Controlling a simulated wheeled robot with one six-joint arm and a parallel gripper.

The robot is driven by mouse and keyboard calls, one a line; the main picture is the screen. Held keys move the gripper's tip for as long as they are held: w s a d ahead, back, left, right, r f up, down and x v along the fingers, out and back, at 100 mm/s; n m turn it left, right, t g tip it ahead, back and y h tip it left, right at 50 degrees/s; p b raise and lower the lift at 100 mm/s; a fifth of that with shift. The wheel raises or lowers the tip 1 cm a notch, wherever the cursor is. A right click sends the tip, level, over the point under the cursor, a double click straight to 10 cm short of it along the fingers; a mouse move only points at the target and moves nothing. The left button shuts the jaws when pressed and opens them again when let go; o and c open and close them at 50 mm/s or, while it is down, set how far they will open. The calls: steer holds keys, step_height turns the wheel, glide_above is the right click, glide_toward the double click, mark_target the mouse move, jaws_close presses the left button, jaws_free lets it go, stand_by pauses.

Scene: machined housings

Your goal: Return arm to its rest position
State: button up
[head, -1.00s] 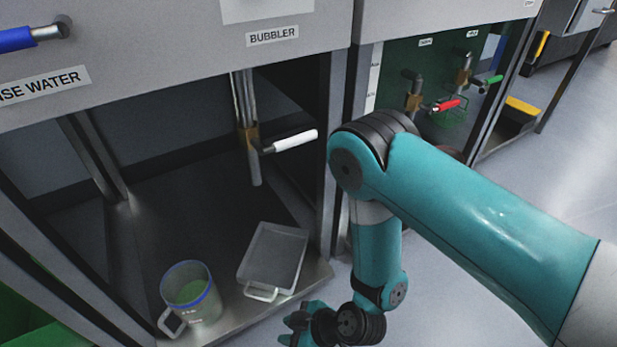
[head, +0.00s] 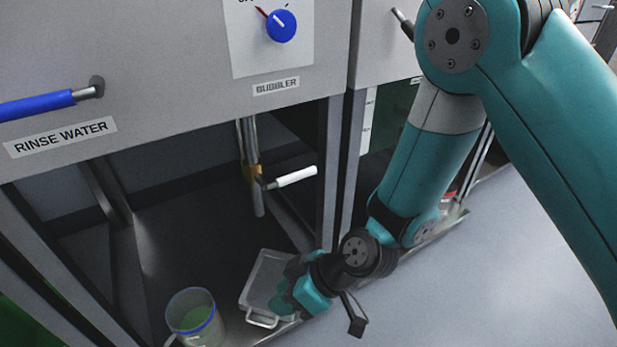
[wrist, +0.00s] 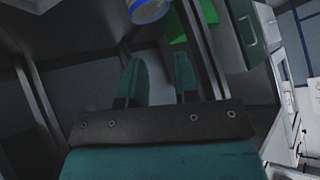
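My gripper (head: 287,288) is in front of the grey tray (head: 262,278) at the shelf's front edge in the head view and hides part of it. In the wrist view my gripper's two fingers (wrist: 160,82) stand apart with nothing between them, so it is open. My teal arm reaches down from the upper right of the head view.
A white-handled valve (head: 292,177) hangs above. A blue knob (head: 281,26) and blue-handled lever (head: 38,105) are on the panel. Open floor lies right.

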steer(key=s+d+r+m+h+p, duration=0.15)
steer(key=d+r, duration=0.25)
steer(key=r, duration=0.6)
steer(key=d+r+m+p, duration=0.1)
steer(key=d+r+p, duration=0.25)
steer(key=r, duration=0.75)
steer(key=s+d+r+m+h+p, duration=0.35)
steer(key=s+d+r, duration=0.45)
steer(key=d+r, duration=0.3)
step_height(320, 180, up, 38)
steer(key=p, duration=3.6)
steer(key=shift+w+d+m+p, duration=0.2)
steer(key=shift+m+p, duration=0.15)
steer(key=shift+m, duration=0.05)
